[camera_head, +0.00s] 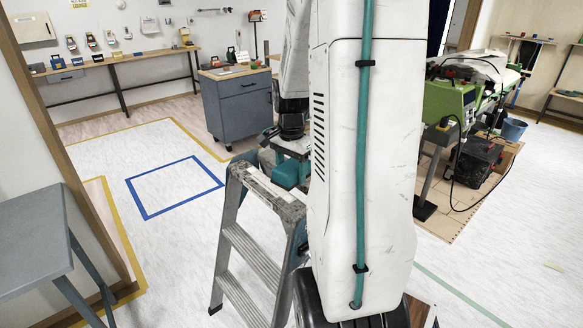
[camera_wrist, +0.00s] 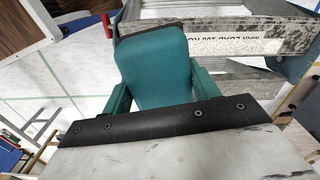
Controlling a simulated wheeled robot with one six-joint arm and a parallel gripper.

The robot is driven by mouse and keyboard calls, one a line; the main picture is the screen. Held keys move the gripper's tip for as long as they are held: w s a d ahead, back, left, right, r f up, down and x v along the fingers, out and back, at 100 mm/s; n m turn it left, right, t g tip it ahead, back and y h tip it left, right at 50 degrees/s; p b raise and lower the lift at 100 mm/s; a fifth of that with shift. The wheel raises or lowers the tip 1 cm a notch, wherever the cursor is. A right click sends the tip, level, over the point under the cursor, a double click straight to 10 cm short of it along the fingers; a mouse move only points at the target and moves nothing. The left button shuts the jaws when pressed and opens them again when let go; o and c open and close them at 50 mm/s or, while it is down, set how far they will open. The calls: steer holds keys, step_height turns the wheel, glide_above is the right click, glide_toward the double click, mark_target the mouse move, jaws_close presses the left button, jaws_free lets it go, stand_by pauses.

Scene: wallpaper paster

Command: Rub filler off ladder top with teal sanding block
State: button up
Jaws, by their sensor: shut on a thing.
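The teal sanding block (camera_wrist: 155,70) is held between the two teal fingers of my gripper (camera_wrist: 158,92), which is shut on it. A dark edge shows at the block's far end. In the head view, the block (camera_head: 287,174) is at the back end of the ladder top (camera_head: 268,190), partly hidden by my arm. The ladder top is grey with pale, speckled smears that may be filler. In the wrist view, the ladder (camera_wrist: 215,47) with an upside-down load label lies behind and right of the block. I cannot tell whether the block touches the ladder top.
A grey cabinet (camera_head: 238,106) stands behind the ladder. A grey table (camera_head: 35,235) is at the front left. A green machine (camera_head: 449,102) stands at the right. The floor inside the blue taped square (camera_head: 175,187) is clear.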

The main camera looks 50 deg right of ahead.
steer(key=shift+f, duration=3)
